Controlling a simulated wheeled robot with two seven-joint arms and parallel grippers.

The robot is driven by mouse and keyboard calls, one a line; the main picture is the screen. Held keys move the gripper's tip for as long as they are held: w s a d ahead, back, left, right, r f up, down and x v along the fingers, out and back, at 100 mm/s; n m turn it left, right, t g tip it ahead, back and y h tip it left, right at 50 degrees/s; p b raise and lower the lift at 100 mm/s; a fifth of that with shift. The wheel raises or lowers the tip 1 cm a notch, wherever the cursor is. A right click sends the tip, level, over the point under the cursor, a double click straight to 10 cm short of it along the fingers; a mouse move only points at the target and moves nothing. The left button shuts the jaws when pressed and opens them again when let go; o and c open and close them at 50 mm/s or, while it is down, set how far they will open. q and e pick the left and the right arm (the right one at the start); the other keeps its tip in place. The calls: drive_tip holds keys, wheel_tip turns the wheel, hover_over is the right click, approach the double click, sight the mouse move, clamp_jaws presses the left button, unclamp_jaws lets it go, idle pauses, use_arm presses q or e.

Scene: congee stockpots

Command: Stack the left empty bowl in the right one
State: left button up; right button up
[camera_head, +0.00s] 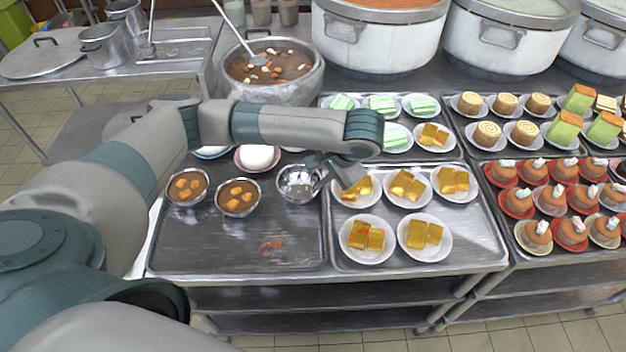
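A shiny empty metal bowl (296,187) stands upright at the back right of the left tray. My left gripper (322,178) reaches over from the left and points down at the bowl's right rim. Its fingers overlap the rim in the picture, and I cannot tell whether they are open or shut on it. I can make out only one empty bowl; a second one is not distinguishable and may be hidden by the gripper or nested. My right gripper is not in view.
Two bowls of brown soup (187,186) (238,197) stand left of the empty bowl. Plates of yellow cakes (367,256) fill the tray to the right. A white bun on a plate (257,172) is behind. The left tray's front (210,245) is mostly clear.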

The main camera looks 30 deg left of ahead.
use_arm(q)
drive_tip(key=shift+s+d+r, duration=0.15)
drive_tip(key=shift+d+r, duration=0.1)
drive_tip(key=shift+r, duration=0.35)
idle(0.4)
